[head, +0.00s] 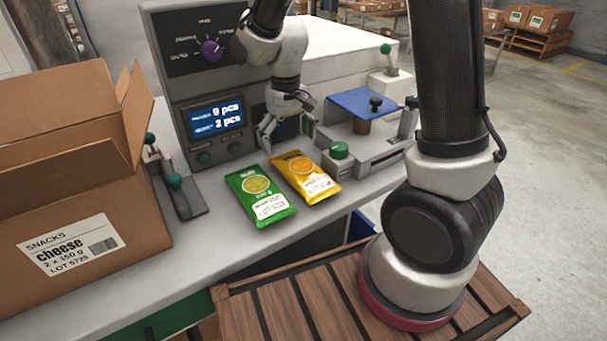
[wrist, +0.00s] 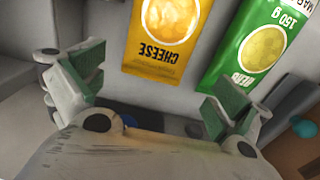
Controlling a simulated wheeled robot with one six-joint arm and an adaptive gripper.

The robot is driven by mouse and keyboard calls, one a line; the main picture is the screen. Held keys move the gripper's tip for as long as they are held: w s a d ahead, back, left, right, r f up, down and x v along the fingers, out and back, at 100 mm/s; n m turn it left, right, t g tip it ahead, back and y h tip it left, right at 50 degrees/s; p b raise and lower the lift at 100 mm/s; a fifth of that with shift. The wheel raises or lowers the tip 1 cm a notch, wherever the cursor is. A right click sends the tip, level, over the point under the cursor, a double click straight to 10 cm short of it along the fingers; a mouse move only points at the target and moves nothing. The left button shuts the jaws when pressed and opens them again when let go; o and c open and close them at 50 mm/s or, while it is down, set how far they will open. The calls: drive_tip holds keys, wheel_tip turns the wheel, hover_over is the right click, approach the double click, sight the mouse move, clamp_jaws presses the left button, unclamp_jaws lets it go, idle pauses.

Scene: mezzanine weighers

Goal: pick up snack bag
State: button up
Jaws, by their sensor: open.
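Two snack bags lie flat side by side on the grey bench. The green herb bag (head: 260,194) is on the left in the head view and at the upper right in the wrist view (wrist: 250,45). The yellow cheese bag (head: 306,178) is on the right in the head view and at the top middle in the wrist view (wrist: 165,45). My gripper (head: 287,133) is open and empty, just behind the bags near the machine's panel. In the wrist view its green-padded fingers (wrist: 155,88) are spread apart, with the yellow bag's near end beyond the gap.
A weigher panel (head: 203,72) with a lit display stands behind the bags. An open cardboard box (head: 48,205) labelled cheese stands at the left. A green button box (head: 340,158) and a blue-topped device (head: 365,101) sit to the right. The bench front is clear.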

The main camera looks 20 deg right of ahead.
sight(291, 156)
drive_tip(key=f, duration=0.5)
drive_tip(key=shift+s+d+f, duration=0.1)
drive_tip(key=shift+d+f, duration=0.2)
drive_tip(key=shift+f, duration=0.1)
drive_tip(key=shift+c, duration=0.2)
drive_tip(key=c, duration=0.9)
